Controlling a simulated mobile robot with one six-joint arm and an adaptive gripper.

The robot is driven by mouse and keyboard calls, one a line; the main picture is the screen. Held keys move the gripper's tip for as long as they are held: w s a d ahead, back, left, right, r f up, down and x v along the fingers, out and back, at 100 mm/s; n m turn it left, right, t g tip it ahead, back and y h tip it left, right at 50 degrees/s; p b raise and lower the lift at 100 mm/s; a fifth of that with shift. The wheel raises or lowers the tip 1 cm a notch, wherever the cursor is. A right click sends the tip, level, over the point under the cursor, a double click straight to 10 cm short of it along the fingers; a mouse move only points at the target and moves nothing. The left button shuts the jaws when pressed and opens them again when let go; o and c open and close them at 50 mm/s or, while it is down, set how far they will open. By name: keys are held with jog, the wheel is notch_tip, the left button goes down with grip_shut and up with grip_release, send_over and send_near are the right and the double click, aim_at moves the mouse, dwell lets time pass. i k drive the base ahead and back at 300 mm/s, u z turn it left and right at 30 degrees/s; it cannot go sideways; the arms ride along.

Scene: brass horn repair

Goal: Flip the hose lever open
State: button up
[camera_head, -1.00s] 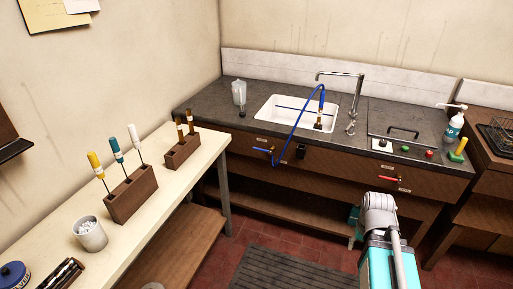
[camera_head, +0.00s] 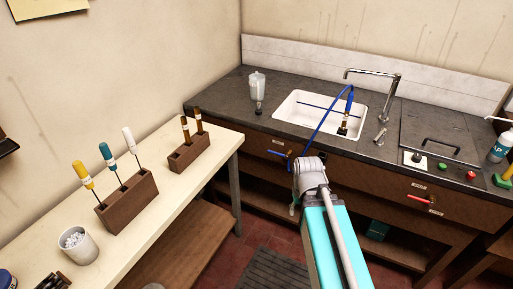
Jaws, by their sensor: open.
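A blue lever (camera_head: 278,153) is on the front of the brown sink cabinet, with its handle pointing left and roughly level. A blue hose (camera_head: 318,127) rises from beside it and arches over the counter to an upright fitting in the white sink (camera_head: 290,112). My arm stands in front of the cabinet, its grey joint just right of and below the lever, apart from it in the picture. My gripper's fingers cannot be made out; the arm hides that end.
A red lever (camera_head: 420,199) is on the cabinet front at right. A cream workbench (camera_head: 215,152) at left carries wooden tool blocks (camera_head: 128,202) and a white cup (camera_head: 78,246). A tap (camera_head: 388,90) stands behind the sink. Red floor shows between bench and cabinet.

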aim_at(286, 156)
jog(key=u, duration=0.15)
jog(key=i, duration=1.15)
jog(key=z, duration=0.15)
